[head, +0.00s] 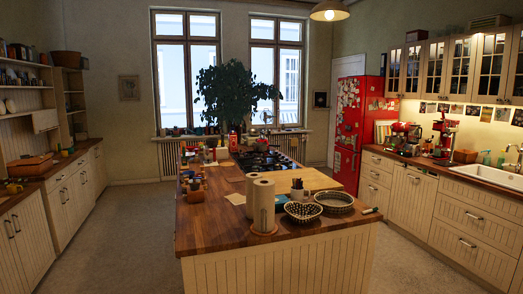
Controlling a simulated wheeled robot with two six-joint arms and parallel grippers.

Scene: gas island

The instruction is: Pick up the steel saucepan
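I cannot make out the steel saucepan for certain in the head view. The black gas hob (262,160) is set into the far part of the kitchen island (220,232), and the things around it are too small and dark to tell apart. Neither of my grippers shows in the head view.
On the island's near end stand paper towel rolls (263,205), a patterned bowl (303,212) and an oval dish (333,201). A wooden board (305,179) lies behind them. Open floor (147,235) runs left of the island, with another aisle on the right before the counter (455,174).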

